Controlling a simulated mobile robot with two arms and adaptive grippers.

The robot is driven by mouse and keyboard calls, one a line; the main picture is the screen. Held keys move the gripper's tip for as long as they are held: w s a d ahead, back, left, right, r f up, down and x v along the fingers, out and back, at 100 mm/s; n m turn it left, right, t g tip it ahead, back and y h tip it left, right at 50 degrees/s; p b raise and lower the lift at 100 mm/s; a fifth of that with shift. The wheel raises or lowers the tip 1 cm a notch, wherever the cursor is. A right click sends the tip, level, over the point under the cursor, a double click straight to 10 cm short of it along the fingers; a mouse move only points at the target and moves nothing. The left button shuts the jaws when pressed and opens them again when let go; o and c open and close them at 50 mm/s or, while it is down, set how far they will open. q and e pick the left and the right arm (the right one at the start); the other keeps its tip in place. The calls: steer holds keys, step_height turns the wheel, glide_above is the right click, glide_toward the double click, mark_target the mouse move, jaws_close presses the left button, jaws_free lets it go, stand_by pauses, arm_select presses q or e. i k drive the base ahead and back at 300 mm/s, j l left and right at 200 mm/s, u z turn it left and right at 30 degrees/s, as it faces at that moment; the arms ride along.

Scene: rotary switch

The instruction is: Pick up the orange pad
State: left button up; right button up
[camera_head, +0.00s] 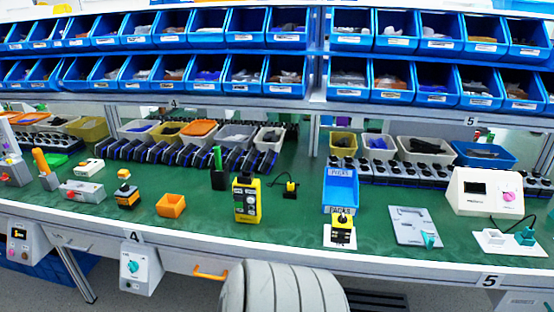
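No thing here can be surely told as the orange pad. A slim orange upright piece (40,161) stands at the far left. Neither of my grippers is in view, so whether they are open or shut is hidden.
A yellow meter (247,200) stands near the bench's front edge, with a blue tray (340,188) to its right. Two rows of blue bins (287,75) hang above. A white box with a display (484,191) stands at the right.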

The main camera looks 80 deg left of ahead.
mark_target(123, 174)
steer(key=u, duration=4.1)
